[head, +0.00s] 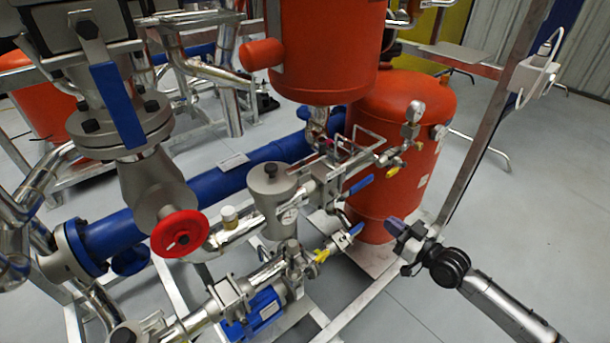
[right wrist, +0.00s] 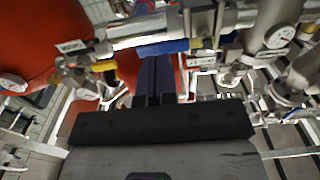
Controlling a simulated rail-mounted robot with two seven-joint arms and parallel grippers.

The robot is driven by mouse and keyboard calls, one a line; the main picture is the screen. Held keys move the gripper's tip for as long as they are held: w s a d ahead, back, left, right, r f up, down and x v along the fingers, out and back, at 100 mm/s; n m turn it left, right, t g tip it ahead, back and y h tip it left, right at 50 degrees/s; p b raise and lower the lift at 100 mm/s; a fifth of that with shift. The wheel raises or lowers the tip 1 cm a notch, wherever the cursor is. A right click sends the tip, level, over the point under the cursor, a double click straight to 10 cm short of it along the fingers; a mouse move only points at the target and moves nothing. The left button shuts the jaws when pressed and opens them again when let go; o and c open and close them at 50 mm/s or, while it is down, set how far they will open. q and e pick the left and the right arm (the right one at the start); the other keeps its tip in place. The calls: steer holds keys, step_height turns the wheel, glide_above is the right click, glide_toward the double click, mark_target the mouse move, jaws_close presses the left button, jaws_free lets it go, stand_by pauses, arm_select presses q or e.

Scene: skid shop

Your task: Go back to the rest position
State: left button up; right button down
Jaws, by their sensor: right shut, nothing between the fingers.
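My right gripper (head: 392,224) comes in from the lower right in the head view, in front of the lower part of the orange tank (head: 388,140). Its fingers are shut with nothing between them. In the right wrist view the closed fingers (right wrist: 155,62) point toward the pipework, close to a blue lever (right wrist: 165,47). From these views I cannot tell whether the fingertips touch the lever. My left gripper is not in view.
A blue-handled valve (head: 347,237) and a yellow-handled valve (head: 321,256) are left of the gripper. A steel frame post (head: 487,115) rises behind my right arm. A red handwheel (head: 179,234) is further left. Grey floor (head: 545,200) at right is open.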

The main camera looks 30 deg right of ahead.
steer(key=s+a+f+n+g+h, duration=0.3)
steer(key=s+a+f+g+h, duration=0.15)
steer(key=s+f+g, duration=0.45)
steer(key=s+a+r+m+g+p, duration=0.1)
steer(key=s+a+r+g+p, duration=0.15)
steer(key=s+a+p, duration=0.4)
steer(key=s+a+r+m+g+y+p, duration=0.1)
steer(key=s+a+r+p, duration=0.35)
steer(key=s+a, duration=0.2)
steer(key=s+a+r+m+g+p, duration=0.1)
steer(key=s+a+r+g+p, duration=0.1)
steer(key=s+a+p, duration=0.45)
step_height(320, 180, up, 37)
steer(key=p, duration=3.6)
steer(key=shift+w+d, duration=0.15)
steer(key=shift+d, duration=0.3)
steer(key=shift+t, duration=0.25)
